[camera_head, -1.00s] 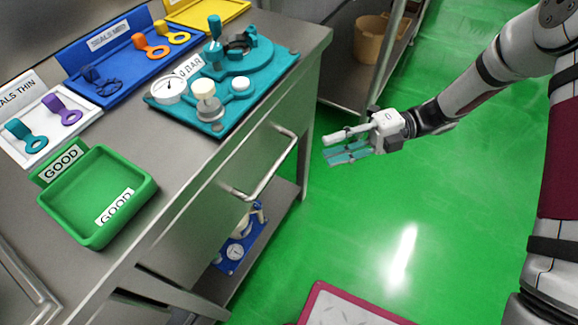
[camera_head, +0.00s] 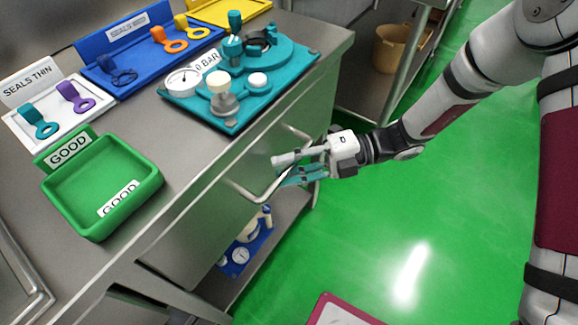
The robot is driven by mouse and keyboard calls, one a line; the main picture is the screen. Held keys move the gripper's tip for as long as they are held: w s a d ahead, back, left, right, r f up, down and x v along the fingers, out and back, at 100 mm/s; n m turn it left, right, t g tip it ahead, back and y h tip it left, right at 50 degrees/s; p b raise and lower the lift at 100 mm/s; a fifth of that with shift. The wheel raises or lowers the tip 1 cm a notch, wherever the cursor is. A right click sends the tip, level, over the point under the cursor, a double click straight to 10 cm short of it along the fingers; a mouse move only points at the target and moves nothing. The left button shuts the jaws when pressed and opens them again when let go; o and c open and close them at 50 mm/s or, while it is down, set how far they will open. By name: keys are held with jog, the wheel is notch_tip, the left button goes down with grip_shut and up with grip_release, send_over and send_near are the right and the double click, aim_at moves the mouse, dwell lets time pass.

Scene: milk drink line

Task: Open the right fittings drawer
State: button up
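The fittings drawer (camera_head: 228,205) is a steel front under the bench top, and it looks closed. A long bar handle (camera_head: 262,192) stands out from its front. My gripper (camera_head: 284,168) is at the right part of this handle, coming from the right. Its fingers look apart, with one grey-white upper finger and teal lower parts around the height of the bar. I cannot tell whether the bar lies between the fingers or whether they touch it.
On the bench stand a green GOOD tray (camera_head: 78,222), a teal test fixture (camera_head: 278,84), and white (camera_head: 20,128) and blue (camera_head: 140,88) seal trays. A lower shelf holds a blue gauge unit (camera_head: 237,262). A rack with a tan bucket (camera_head: 392,50) stands behind.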

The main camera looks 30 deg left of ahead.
grip_shut()
jog(key=shift+d, duration=0.1)
